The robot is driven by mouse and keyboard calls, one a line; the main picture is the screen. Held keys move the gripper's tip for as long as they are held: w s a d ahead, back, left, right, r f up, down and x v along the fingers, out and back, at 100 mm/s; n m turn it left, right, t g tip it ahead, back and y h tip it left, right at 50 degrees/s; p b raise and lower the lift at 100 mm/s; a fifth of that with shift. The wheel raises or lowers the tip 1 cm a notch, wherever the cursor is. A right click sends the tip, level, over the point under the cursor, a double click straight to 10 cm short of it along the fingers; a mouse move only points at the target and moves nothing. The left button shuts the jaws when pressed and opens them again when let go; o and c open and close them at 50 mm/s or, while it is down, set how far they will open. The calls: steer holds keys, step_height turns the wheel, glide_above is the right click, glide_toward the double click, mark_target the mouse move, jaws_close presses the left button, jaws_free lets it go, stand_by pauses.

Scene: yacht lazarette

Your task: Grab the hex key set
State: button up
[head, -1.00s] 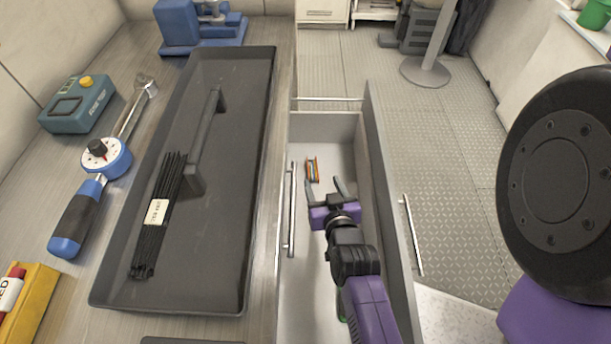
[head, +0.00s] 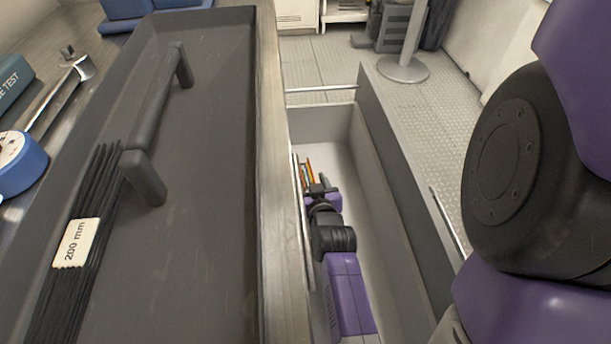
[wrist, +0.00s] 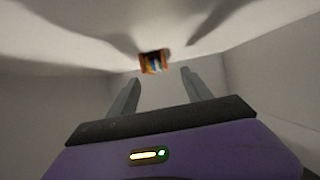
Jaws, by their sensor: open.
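The hex key set (head: 310,168) is a small folded set with orange, green and blue parts. It lies on the pale floor of the open drawer (head: 358,150), near the drawer's left wall. My gripper (head: 322,184) is down inside the drawer, close to the set on its near side in the head view. In the wrist view, the hex key set (wrist: 153,61) shows just beyond the fingertips, between their lines. My gripper (wrist: 158,85) has its two grey fingers spread apart with nothing between them. Part of the set is hidden behind the gripper in the head view.
A dark tray (head: 205,235) on the worktop holds a bundle of black cable ties (head: 90,210) labelled 200 mm. The drawer walls stand close on both sides of my arm. Patterned floor (head: 425,125) lies right of the drawer.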

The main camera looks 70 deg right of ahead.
mark_target(307, 173)
steer(key=b+x, duration=0.1)
steer(key=x, duration=0.3)
steer(key=shift+d+f+b, duration=0.1)
steer(key=shift+d+b, duration=0.2)
steer(key=shift+b, duration=0.1)
jaws_close()
